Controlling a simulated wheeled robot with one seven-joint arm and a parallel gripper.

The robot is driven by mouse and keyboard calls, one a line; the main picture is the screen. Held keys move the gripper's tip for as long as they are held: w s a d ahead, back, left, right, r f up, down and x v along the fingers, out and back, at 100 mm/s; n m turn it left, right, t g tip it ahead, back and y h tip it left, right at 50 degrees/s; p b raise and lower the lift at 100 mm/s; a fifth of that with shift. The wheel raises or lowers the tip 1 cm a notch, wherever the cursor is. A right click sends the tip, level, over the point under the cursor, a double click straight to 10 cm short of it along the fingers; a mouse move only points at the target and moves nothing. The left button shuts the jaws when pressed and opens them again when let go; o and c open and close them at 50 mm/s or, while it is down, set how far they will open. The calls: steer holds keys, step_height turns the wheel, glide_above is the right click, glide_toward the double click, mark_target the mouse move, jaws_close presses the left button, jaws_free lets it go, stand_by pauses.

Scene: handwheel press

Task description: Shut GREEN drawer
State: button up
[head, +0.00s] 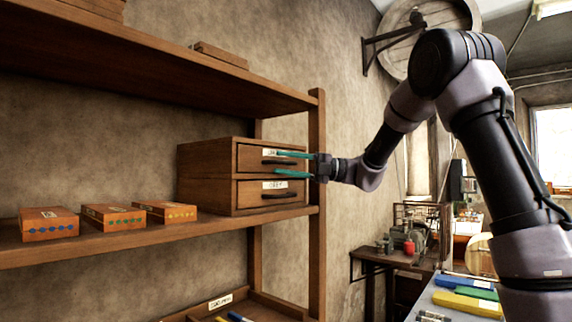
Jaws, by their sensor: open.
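A wooden two-drawer cabinet (206,165) stands on the shelf in the head view. Its upper drawer (247,158) has a dark handle and a white label mostly hidden by a finger, so I cannot read it. The lower drawer (247,195) has a label that seems to read GREY. Both fronts look about flush. My gripper (277,162) is open, its teal fingers pointing left in front of the upper drawer, one above and one below the handle's height. I cannot tell if they touch it. Nothing is between the fingers.
Several small wooden boxes with coloured dots, such as one with blue dots (48,224), sit left on the shelf (150,240). A shelf post (317,240) stands just right of the cabinet, close to my gripper. A bench with a press (425,235) stands further back.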

steer(key=w+d+f, duration=0.1)
steer(key=d, duration=0.9)
steer(key=shift+w+d+f, duration=0.2)
steer(key=shift+d+f, duration=0.05)
steer(key=shift+d, duration=0.05)
steer(key=shift+s, duration=0.1)
steer(key=s+d+f+n+t+h, duration=0.1)
steer(key=s+f+n+h, duration=0.15)
steer(key=s+n, duration=0.25)
steer(key=s+d+f+n+t+h, duration=0.1)
steer(key=s+d+f+n+h, duration=0.1)
steer(key=s+n+h, duration=0.3)
steer(key=s+d+f+n+h, duration=0.1)
steer(key=s+f+n, duration=0.1)
steer(key=s+n, duration=0.3)
steer(key=s+d+f+n+t+h, duration=0.5)
steer(key=s+d+n+t+h, duration=0.2)
steer(key=d+n, duration=0.6)
steer(key=shift+s+f+n+t+h, duration=0.2)
steer(key=shift+s+n+t+h, duration=0.25)
steer(key=shift+s+h, duration=0.4)
steer(key=shift+a, duration=0.15)
